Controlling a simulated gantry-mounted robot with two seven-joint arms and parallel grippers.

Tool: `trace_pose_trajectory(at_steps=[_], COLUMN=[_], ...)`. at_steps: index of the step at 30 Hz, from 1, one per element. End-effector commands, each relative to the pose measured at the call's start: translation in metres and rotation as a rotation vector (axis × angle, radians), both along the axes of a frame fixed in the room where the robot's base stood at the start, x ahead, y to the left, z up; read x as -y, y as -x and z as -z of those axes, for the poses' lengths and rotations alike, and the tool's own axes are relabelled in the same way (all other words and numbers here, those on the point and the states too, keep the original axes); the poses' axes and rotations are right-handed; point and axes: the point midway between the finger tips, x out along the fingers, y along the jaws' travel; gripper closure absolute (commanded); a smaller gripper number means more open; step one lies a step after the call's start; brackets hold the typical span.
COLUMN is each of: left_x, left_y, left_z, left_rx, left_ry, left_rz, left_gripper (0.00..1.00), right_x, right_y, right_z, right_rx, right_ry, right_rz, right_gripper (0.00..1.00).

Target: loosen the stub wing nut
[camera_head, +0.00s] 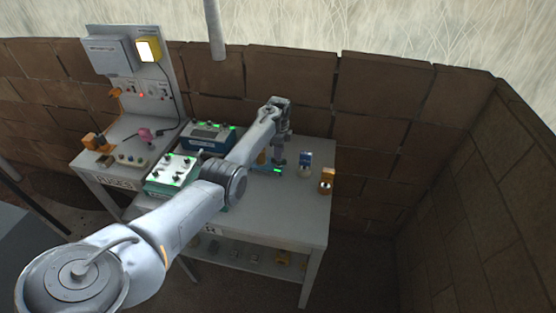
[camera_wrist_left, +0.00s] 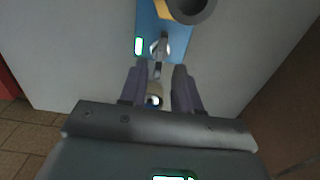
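My left arm reaches across the table in the head view, with its left gripper (camera_head: 279,158) pointing down over a small blue fixture (camera_head: 262,167) that has a lit green strip. In the left wrist view, the two dark fingers of the left gripper (camera_wrist_left: 160,72) are apart. A metallic stub-like part (camera_wrist_left: 161,47) on the blue plate (camera_wrist_left: 175,42) lies just beyond and between the fingertips. A small round pale-ended part (camera_wrist_left: 154,101) shows in the gap. I cannot make out the wing nut's wings or any contact. My right gripper is not in view.
A green-topped box (camera_head: 172,174) and a blue box (camera_head: 208,137) with lit green lights stand left of the fixture. A blue-topped part (camera_head: 305,160) and an orange part (camera_head: 326,181) stand to the right. The table's front right (camera_head: 295,215) is clear. A brick wall runs behind.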

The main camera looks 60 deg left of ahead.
Motion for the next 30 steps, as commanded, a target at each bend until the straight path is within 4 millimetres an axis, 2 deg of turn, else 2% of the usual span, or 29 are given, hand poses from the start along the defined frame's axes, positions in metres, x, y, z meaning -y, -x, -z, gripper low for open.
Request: trace_pose_trajectory(at_steps=[18,30], left_x=[0.0,0.0], left_y=[0.0,0.0], left_z=[0.032,0.034], left_rx=[0.0,0.0], left_ry=[0.0,0.0], left_rz=[0.0,0.0], left_gripper=[0.68,0.7], right_x=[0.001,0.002], right_y=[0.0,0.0], right_z=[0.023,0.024], right_rx=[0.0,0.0], right_ry=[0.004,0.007], right_rz=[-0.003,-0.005], right_gripper=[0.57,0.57])
